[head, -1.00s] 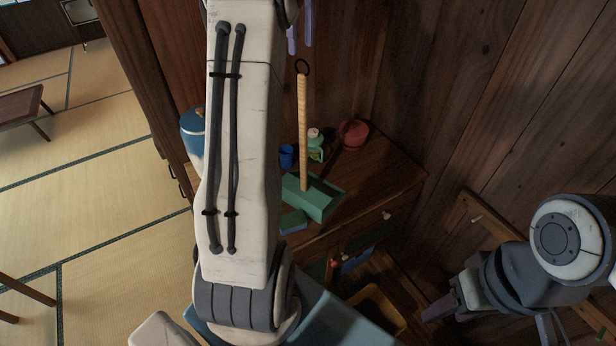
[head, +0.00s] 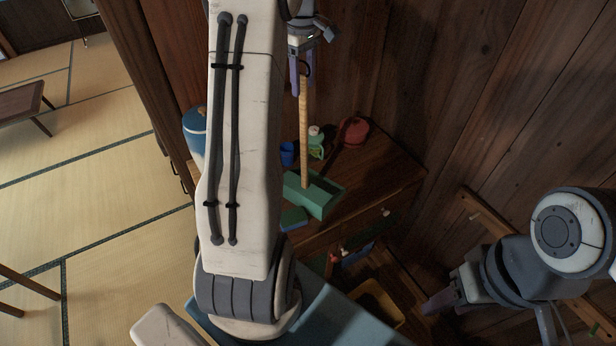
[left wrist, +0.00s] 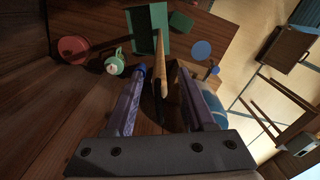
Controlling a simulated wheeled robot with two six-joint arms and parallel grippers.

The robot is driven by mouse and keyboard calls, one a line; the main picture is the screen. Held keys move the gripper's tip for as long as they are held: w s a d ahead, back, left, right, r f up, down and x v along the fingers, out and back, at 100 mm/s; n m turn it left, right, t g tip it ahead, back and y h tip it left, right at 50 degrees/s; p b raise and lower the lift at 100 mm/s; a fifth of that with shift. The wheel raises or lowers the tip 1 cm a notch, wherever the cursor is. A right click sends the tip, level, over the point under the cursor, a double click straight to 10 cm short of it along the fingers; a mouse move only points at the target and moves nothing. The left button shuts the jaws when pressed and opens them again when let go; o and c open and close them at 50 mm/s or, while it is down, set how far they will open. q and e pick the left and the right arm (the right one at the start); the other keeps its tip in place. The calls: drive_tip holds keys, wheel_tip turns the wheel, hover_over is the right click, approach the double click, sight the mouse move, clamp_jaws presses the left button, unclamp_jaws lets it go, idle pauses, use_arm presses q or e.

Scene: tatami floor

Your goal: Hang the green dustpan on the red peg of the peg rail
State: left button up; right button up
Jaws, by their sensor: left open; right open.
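The green dustpan (head: 318,199) stands on the wooden cabinet top in the head view, its long wooden handle (head: 304,135) upright with a dark ring at the top. It also shows in the left wrist view (left wrist: 147,38). My left gripper (head: 303,82) is open at the top of the handle. In the left wrist view its two fingers (left wrist: 162,72) lie on either side of the handle, with gaps visible. My right gripper (head: 440,301) is open and empty at the lower right. A wooden rail (head: 486,217) with a pale peg runs along the right wall; I cannot make out a red peg on it.
A blue canister (head: 195,135) is at the left. A yellow bin (head: 378,303) sits low on the right.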

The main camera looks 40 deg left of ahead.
use_arm(q)
clamp_jaws()
drive_tip(key=shift+r, duration=0.1)
idle(1.2)
